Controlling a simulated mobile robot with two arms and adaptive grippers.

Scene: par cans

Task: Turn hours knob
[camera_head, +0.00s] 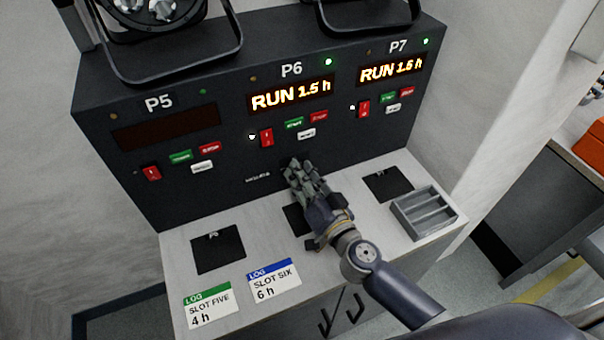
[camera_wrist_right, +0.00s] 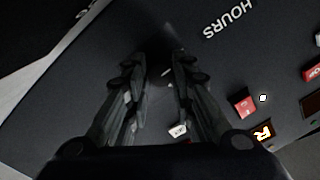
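The dark control panel (camera_head: 230,150) has three sections, P5, P6 and P7. The HOURS label (camera_head: 258,179) is low on the P6 section, and it also shows in the right wrist view (camera_wrist_right: 229,20). My right gripper (camera_head: 297,168) is at the panel face just right of this label, below the P6 buttons. In the wrist view the two fingertips (camera_wrist_right: 157,68) are apart, with a dark shape between them that looks like the hours knob (camera_wrist_right: 161,66). Its outline merges with the dark panel, so I cannot tell whether the fingers press on it. My left gripper is not in view.
The P6 display (camera_head: 291,95) and P7 display (camera_head: 391,70) read RUN 1.5 h; the P5 display (camera_head: 166,127) is dark. The bench holds a SLOT FIVE 4 h card (camera_head: 211,308), a SLOT SIX 6 h card (camera_head: 274,281) and a grey tray (camera_head: 424,212). Lamps stand on top.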

